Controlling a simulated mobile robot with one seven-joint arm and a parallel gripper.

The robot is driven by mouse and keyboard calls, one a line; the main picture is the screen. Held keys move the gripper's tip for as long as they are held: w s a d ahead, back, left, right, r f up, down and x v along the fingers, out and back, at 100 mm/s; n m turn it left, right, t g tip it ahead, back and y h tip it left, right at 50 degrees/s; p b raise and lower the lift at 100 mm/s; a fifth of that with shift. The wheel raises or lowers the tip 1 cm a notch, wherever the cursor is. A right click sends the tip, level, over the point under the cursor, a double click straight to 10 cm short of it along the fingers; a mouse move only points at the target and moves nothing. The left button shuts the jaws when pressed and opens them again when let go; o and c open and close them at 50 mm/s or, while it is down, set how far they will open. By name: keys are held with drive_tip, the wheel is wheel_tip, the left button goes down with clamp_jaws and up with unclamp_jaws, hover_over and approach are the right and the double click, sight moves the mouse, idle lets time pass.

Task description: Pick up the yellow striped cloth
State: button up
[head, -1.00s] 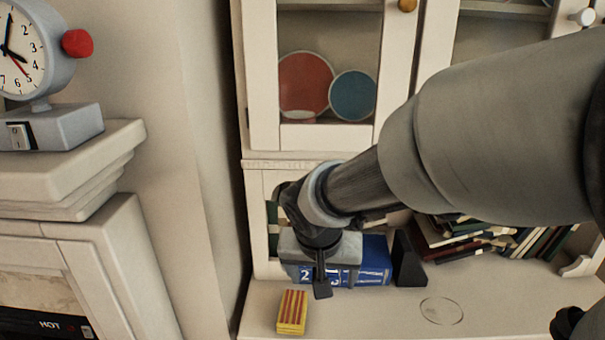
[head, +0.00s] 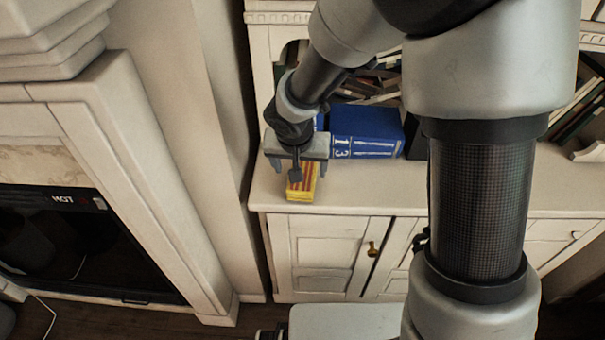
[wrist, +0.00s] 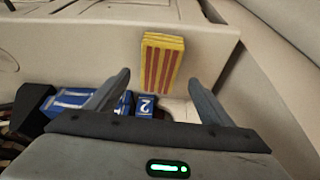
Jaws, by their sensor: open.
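The yellow cloth with red stripes (head: 302,190) looks like a small folded block. It lies on the cabinet's counter near its left front edge. In the wrist view the cloth (wrist: 161,63) shows beyond the fingertips, between the lines of the two fingers. My gripper (head: 296,172) is over the cloth in the head view, and one finger hides part of it. In the wrist view my gripper (wrist: 159,78) is open with nothing between its fingers. I cannot tell the exact height above the cloth.
Blue numbered books (head: 366,131) stand on the counter just behind and right of the cloth, close to my gripper. A dark bookend (head: 414,136) is beside them. A wall is close at left, with a fireplace (head: 75,235). The counter (head: 480,190) is clear to the right.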

drive_tip(key=shift+b+x, duration=0.55)
drive_tip(key=shift+x, duration=2.15)
drive_tip(key=shift+d+f, duration=0.1)
drive_tip(key=shift+f, duration=0.05)
drive_tip(key=c, duration=1.1)
wheel_tip(320, 180, up, 10)
drive_tip(key=p, duration=0.3)
